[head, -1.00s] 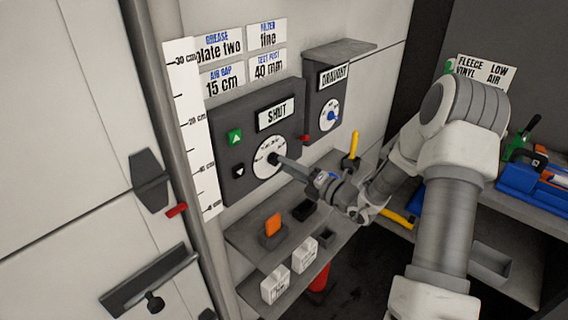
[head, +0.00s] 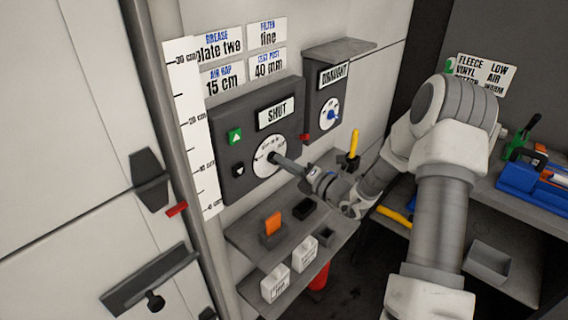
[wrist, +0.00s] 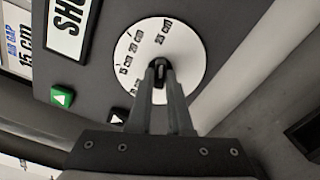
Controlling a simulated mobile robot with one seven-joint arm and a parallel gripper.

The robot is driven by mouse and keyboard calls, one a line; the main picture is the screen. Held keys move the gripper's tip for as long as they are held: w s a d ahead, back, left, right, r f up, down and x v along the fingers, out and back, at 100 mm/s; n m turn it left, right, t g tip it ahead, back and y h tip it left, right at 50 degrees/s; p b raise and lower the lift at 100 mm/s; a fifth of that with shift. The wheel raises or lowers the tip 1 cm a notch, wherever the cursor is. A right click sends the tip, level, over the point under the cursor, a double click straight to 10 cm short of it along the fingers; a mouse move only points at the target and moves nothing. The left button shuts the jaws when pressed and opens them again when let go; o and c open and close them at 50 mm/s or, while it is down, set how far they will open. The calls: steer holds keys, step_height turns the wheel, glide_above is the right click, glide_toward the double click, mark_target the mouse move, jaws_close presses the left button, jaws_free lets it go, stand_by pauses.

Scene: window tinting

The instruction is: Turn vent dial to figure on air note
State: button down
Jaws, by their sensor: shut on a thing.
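The vent dial (head: 267,157) is a white disc on the grey box (head: 228,183) labelled SHUT. In the wrist view the dial (wrist: 188,42) carries several cm figures, among them 15, 20 and 25 cm. My gripper (head: 276,158) is at its centre, and in the wrist view its fingers (wrist: 160,72) are shut on the dark knob (wrist: 159,68). The fingers and knob hide part of the face, so I cannot tell which figure is set. The air note (head: 222,83), headed AIR GAP, reads 15 cm.
A second box labelled DRAUGHT (head: 333,75) with its own dial (head: 329,117) stands to the right. Below, a shelf (head: 247,232) holds an orange block (head: 273,223) and dark blocks. Green (head: 235,137) and black buttons sit left of the vent dial.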

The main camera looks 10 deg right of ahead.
steer(key=shift+n, duration=0.3)
steer(key=n+b, duration=1.6)
steer(key=shift+f+n, duration=0.1)
steer(key=shift+n, duration=0.3)
steer(key=shift+n+b, duration=0.3)
steer(key=shift+b, duration=0.2)
steer(key=c, duration=0.8)
jaws_free()
steer(key=shift+c, duration=0.2)
steer(key=shift+s, duration=0.1)
steer(key=p+v, duration=0.1)
steer(key=v, duration=1.6)
steer(key=shift+s, duration=0.15)
